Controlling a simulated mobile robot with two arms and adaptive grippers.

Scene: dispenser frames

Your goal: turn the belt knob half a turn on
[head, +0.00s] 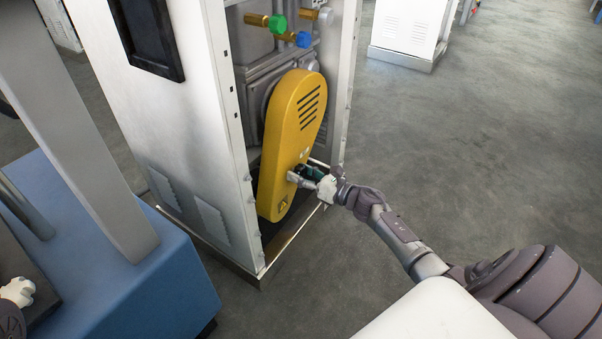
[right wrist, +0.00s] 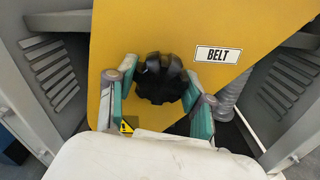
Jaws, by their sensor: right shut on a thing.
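The belt knob (right wrist: 160,78) is black and lobed, on the yellow belt cover (head: 298,112). A white label reading BELT (right wrist: 218,55) is to its right in the right wrist view. My right gripper (right wrist: 158,82) has its green-padded fingers on either side of the knob and is shut on it. In the head view my right gripper (head: 305,175) is at the lower part of the cover, and the knob is mostly hidden there by the fingers. Only a pale part of my left gripper (head: 18,291) shows at the lower left edge; its fingers cannot be made out.
The cover sits in an open white cabinet (head: 165,110) with a metal base rim. Green and blue knobs (head: 277,24) are above the cover. A blue block (head: 110,255) stands at the left. The grey floor (head: 450,150) on the right is clear.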

